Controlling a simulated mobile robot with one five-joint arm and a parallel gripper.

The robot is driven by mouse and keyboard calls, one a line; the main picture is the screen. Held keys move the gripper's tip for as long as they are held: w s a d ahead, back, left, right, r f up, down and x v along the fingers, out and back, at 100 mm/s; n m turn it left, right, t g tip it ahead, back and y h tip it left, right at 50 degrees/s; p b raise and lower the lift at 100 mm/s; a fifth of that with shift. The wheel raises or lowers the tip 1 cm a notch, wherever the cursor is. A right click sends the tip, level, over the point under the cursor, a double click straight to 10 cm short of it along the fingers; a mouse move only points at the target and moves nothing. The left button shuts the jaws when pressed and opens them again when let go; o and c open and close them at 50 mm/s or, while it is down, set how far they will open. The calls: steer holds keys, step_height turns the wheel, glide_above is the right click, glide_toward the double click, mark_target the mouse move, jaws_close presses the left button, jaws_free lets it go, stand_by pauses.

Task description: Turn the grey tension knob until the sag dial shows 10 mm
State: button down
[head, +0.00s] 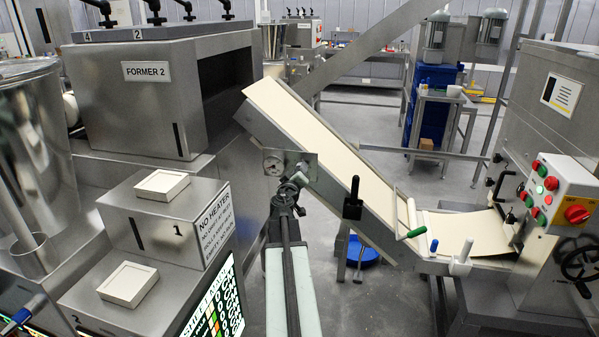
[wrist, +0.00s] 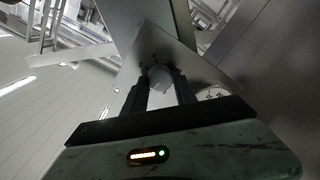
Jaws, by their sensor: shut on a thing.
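The round sag dial (head: 274,165) sits on a small metal plate (head: 311,160) at the side of the sloping conveyor; its face is too small to read. My gripper (head: 297,180) is at that plate, just right of the dial. In the wrist view the grey tension knob (wrist: 160,76) sits between the two dark fingers of my gripper (wrist: 160,88), which is shut on it. Part of the dial (wrist: 211,93) shows beside the right finger, mostly hidden. In the head view my gripper largely covers the knob.
A black handle (head: 352,200) stands out right of my gripper. A control box (head: 562,192) with buttons is at the right. Steel blocks with square pale trays (head: 162,185) stand at the left.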

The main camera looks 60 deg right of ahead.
steer(key=shift+n, duration=1)
steer(key=c, duration=1)
jaws_free()
steer(key=v, duration=0.7)
steer(key=shift+a, duration=0.4)
